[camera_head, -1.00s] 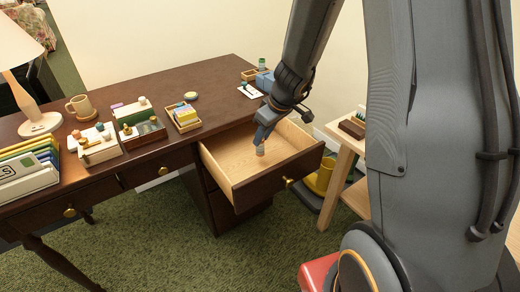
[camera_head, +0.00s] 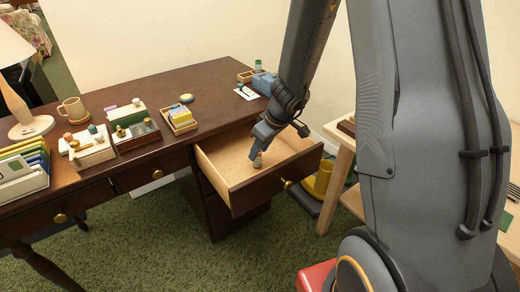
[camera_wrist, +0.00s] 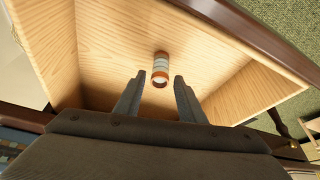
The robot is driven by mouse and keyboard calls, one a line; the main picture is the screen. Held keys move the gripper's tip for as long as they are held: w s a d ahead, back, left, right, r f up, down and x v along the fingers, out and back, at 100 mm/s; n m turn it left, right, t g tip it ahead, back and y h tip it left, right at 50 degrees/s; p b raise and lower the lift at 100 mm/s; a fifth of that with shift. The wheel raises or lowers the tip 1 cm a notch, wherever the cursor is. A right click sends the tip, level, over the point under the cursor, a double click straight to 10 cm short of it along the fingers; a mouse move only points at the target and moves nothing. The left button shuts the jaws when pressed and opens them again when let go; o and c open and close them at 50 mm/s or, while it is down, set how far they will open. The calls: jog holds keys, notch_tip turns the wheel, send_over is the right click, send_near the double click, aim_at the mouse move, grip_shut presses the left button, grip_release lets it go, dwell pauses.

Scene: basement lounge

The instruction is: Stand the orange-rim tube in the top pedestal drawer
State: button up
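The orange-rim tube (camera_head: 258,160) is inside the open top pedestal drawer (camera_head: 262,190), and looks upright on its pale wooden floor. In the wrist view the tube (camera_wrist: 161,68) shows a pale banded body and an orange ring at the near end. My gripper (camera_head: 257,142) is just above the tube in the head view. In the wrist view its two fingers (camera_wrist: 156,88) are spread wider than the tube, with a gap on both sides. The tube lies ahead of the fingertips, and neither finger seems to touch it.
The desk top (camera_head: 185,85) holds a small tray of blocks (camera_head: 181,118), a mug (camera_head: 72,109) and a lamp (camera_head: 30,125).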

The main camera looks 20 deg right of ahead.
jog(key=shift+r, duration=0.15)
jog(key=p+v, duration=0.3)
jog(key=v, duration=0.9)
jog(key=s+d+r+m+g+h, duration=0.1)
jog(key=s+m, duration=0.3)
jog(key=s, duration=0.6)
jog(key=s+d+r+m+g+h, duration=0.1)
jog(key=s+m, duration=0.4)
jog(key=s, duration=0.6)
notch_tip(320, 180, up, 2)
jog(key=shift+d+r+g, duration=0.2)
jog(key=shift+d+g, duration=0.45)
jog(key=shift+g, duration=0.15)
jog(key=a+r+n+p, duration=0.2)
jog(key=a+r+p, duration=0.1)
jog(key=a+p, duration=0.3)
jog(key=shift+a+r, duration=0.25)
